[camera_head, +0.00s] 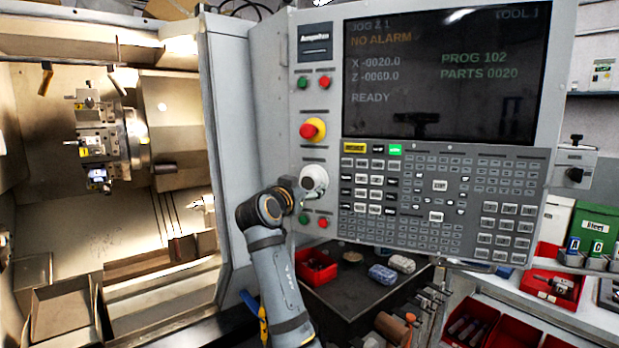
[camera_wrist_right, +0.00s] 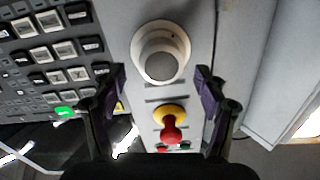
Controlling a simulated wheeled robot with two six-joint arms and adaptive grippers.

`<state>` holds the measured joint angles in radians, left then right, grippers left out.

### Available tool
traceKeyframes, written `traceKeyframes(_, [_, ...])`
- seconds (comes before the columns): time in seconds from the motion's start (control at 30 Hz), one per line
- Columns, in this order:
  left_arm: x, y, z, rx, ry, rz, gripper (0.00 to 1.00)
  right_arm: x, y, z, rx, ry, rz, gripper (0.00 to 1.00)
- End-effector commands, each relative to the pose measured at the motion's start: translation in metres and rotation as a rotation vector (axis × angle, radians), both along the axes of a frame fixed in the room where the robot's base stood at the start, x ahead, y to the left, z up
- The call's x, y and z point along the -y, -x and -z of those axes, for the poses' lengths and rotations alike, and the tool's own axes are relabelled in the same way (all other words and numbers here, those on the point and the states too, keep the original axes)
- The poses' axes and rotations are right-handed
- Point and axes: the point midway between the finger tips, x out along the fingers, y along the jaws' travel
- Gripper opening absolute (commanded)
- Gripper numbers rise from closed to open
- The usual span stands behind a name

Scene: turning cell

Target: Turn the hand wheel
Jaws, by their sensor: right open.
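The hand wheel (camera_head: 314,178) is a round pale knob on the grey control panel, below the red and yellow emergency stop. My right gripper (camera_head: 309,194) is at its lower left in the head view, and hides part of it. In the right wrist view the hand wheel (camera_wrist_right: 160,52) shows as a white ring with a grey centre. There the two dark fingers of my right gripper (camera_wrist_right: 160,82) are spread, one on each side of the wheel's line, with nothing between them. I cannot tell whether a finger touches the wheel. My left gripper is not in view.
The emergency stop (camera_head: 313,129) is just above the wheel, with red and green buttons near it. The keypad (camera_head: 440,205) and screen (camera_head: 445,75) are to the right. Below are a dark bench (camera_head: 352,300) and red bins (camera_head: 470,322). The lit lathe chamber (camera_head: 100,215) is open at left.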

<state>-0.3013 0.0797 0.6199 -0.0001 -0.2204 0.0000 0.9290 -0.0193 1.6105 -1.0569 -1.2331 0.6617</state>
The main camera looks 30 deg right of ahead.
Motion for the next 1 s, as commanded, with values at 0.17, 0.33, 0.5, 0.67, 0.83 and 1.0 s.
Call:
traceKeyframes(0.17, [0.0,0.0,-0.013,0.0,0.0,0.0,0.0,0.023,-0.017,-0.002,-0.002,0.001,0.001,0.73])
traceKeyframes(0.33, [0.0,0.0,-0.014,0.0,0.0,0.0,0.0,0.031,-0.022,0.0,0.0,-0.001,-0.001,0.73])
traceKeyframes(0.5, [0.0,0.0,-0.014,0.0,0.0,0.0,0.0,0.031,-0.023,0.001,0.0,-0.001,-0.002,0.73])
traceKeyframes(0.67, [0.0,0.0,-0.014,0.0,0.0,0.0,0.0,0.031,-0.023,0.001,0.0,-0.001,-0.002,0.58])
traceKeyframes(0.83, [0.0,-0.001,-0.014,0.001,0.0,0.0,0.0,0.031,-0.023,0.001,0.0,-0.001,-0.002,0.35])
traceKeyframes(1.0, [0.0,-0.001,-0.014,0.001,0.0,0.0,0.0,0.031,-0.023,0.001,-0.005,0.003,-0.002,0.31])
